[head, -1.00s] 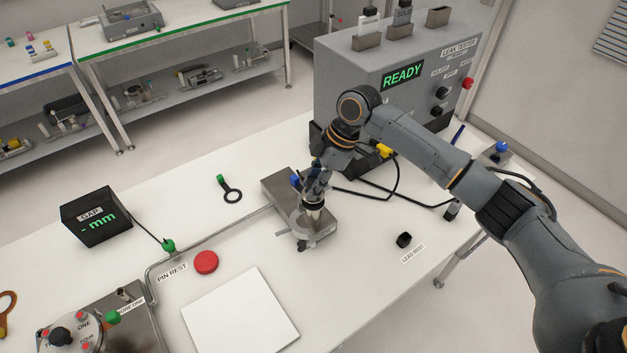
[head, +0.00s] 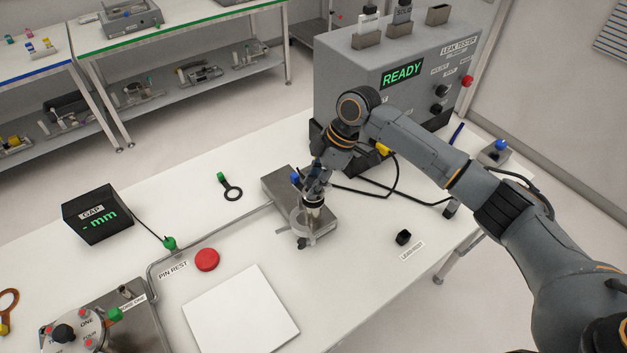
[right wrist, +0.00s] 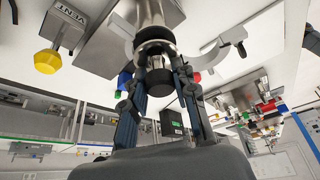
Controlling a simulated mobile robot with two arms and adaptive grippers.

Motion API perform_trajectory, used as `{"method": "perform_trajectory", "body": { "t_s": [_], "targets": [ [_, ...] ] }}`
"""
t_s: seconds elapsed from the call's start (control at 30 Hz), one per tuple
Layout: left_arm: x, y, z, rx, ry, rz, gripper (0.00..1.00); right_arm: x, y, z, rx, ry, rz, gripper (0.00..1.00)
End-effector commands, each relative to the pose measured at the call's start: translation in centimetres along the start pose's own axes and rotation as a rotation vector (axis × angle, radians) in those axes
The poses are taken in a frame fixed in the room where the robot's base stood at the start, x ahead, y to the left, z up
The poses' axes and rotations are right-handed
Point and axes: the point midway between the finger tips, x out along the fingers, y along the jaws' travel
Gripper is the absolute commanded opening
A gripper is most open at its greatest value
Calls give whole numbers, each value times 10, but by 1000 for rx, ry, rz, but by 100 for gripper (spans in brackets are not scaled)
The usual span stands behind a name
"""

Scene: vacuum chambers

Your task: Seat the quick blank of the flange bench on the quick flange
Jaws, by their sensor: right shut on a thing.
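My right gripper (head: 314,190) is shut on the quick blank, directly over the flange bench (head: 283,187), a grey metal block. In the right wrist view, the fingers of my right gripper (right wrist: 163,88) grip the black knob of the quick blank (right wrist: 164,80). Its metal disc is close against the end of the steel quick flange (right wrist: 149,14); I cannot tell whether they touch. A curved clamp (head: 299,222) hangs open around the flange, and one arm of the clamp (right wrist: 226,46) spreads to the right in the wrist view. My left gripper is out of view.
The leak tester (head: 400,75), reading READY, stands behind, with black cables beside my arm. A gap display (head: 97,215), red button (head: 207,260), white plate (head: 240,310) and black ring with green tab (head: 231,190) lie left. A small black cap (head: 403,237) lies right.

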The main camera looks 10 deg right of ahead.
Motion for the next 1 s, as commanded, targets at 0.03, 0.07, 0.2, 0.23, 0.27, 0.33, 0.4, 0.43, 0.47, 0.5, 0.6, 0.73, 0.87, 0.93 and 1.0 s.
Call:
{"method": "perform_trajectory", "body": {
  "t_s": [0.03,0.07,0.2,0.23,0.27,0.33,0.4,0.43,0.47,0.5,0.6,0.73,0.87,0.93,1.0],
  "targets": [
    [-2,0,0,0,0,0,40,0,0,0,0,1,0,0],
    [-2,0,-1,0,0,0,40,0,0,0,1,1,0,0],
    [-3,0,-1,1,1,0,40,1,0,0,0,1,0,0],
    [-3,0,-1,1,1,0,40,1,0,0,0,1,0,0],
    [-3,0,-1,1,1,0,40,1,0,0,0,1,0,0],
    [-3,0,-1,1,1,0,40,1,0,0,0,1,1,0],
    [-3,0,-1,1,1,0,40,1,0,0,0,1,1,0],
    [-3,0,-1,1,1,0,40,2,0,0,0,1,1,0],
    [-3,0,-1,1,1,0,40,2,0,0,0,1,1,0],
    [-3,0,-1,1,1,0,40,2,0,0,0,1,1,0],
    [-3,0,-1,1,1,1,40,3,0,1,0,1,0,0],
    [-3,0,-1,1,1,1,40,5,0,2,0,1,1,0],
    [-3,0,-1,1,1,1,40,8,0,3,-1,1,1,0],
    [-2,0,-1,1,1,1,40,9,0,3,-1,1,1,0],
    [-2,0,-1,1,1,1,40,9,0,4,-1,1,1,0]
  ]
}}
